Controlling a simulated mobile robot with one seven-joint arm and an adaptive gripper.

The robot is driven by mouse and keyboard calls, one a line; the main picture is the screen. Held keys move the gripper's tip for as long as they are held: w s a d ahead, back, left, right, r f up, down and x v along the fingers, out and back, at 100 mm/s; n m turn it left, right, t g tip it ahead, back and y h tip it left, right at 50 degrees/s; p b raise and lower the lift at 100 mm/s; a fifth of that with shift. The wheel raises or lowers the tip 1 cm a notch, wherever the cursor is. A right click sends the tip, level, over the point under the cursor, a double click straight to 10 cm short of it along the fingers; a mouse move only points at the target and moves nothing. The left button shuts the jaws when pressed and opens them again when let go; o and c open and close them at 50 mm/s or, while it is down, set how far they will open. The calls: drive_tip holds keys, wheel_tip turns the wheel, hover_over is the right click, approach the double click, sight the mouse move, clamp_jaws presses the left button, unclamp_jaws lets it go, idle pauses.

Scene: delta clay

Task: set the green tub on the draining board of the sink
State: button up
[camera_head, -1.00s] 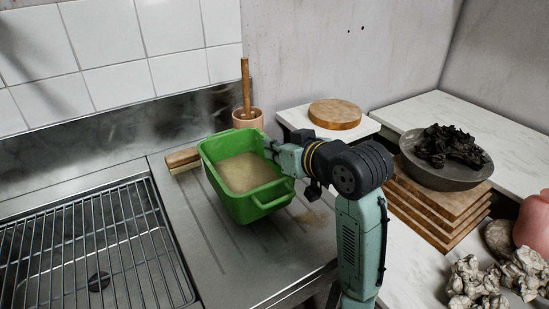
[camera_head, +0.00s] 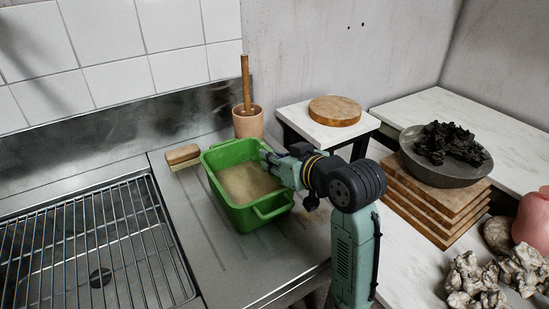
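The green tub (camera_head: 240,214) is upright over the grooved draining board (camera_head: 207,259), to the right of the sink basin. It holds a sandy, tan layer inside. Its base looks on or very close to the board; I cannot tell for certain that it touches. My gripper (camera_head: 268,158) reaches in from the right and is shut on the tub's right-hand rim. The fingertips are partly hidden by the rim and the gripper's own body.
A wire rack (camera_head: 92,245) covers the basin at left. A wooden brush (camera_head: 183,155) lies just left of the tub, and a clay pot (camera_head: 248,122) with a wooden stick stands behind it. A grey bowl (camera_head: 447,172) sits on stacked boards (camera_head: 437,205) at right.

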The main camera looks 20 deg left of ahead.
drive_tip(key=shift+o, duration=0.5)
drive_tip(key=shift+r, duration=0.2)
drive_tip(key=v, duration=1.2)
drive_tip(key=shift+b, duration=0.35)
drive_tip(key=shift+d+f, duration=0.1)
